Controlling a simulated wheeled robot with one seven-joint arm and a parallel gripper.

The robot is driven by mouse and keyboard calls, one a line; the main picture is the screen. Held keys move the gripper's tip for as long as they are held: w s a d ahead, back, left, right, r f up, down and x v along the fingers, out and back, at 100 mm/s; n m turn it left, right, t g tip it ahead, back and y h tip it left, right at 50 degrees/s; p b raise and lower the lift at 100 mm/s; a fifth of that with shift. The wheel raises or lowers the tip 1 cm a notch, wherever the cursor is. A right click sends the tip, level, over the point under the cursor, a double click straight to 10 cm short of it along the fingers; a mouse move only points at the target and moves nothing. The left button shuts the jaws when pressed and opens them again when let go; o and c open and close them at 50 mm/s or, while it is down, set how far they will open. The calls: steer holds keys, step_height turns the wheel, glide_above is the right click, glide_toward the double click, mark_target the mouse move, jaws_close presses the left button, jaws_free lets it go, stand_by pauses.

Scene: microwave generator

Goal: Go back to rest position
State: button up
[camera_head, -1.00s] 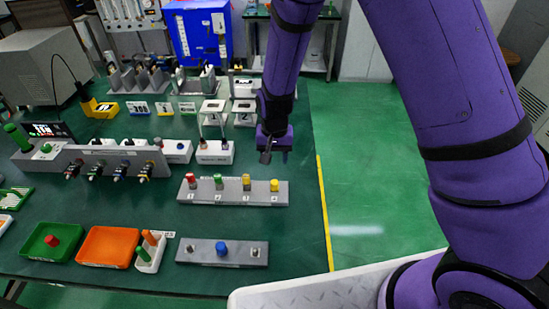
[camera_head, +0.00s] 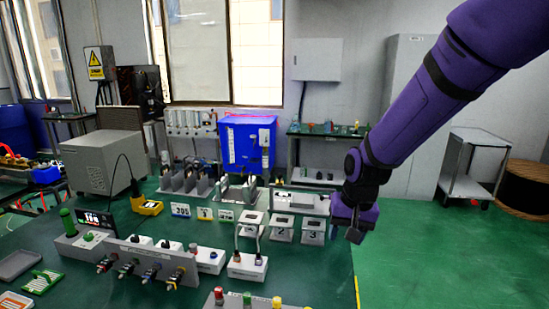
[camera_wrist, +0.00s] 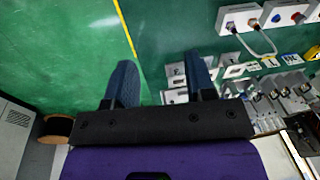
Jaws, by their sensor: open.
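My gripper (camera_head: 354,236) hangs from the purple arm at the right edge of the green table (camera_head: 310,285) in the head view. It is above the table and touches nothing that I can see. In the wrist view my gripper (camera_wrist: 160,78) shows its two dark blue fingers spread apart with nothing between them. Behind the fingers are the green floor and the table's yellow edge line.
White numbered stands (camera_head: 281,230) sit just left of my gripper. A white block with a cable loop (camera_head: 247,266) stands nearer. A blue cabinet (camera_head: 247,143) is at the back. Green floor (camera_head: 440,255) on the right is clear up to a metal cart (camera_head: 474,165).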

steer(key=s+d+r+n+t, duration=0.1)
steer(key=s+d+r, duration=0.35)
steer(key=r, duration=0.25)
steer(key=s+d+r+t, duration=0.1)
steer(key=s+d+r, duration=0.3)
steer(key=s+r, duration=0.25)
steer(key=s+d+r+t, duration=0.1)
steer(key=s+d+r, duration=0.1)
steer(key=s, duration=0.4)
steer(key=s+d+r+t+h, duration=0.1)
steer(key=s+d+r, duration=0.2)
steer(key=s, duration=0.3)
steer(key=shift+d+r+n, duration=0.15)
steer(key=shift+d+n, duration=0.1)
steer(key=shift+n, duration=0.05)
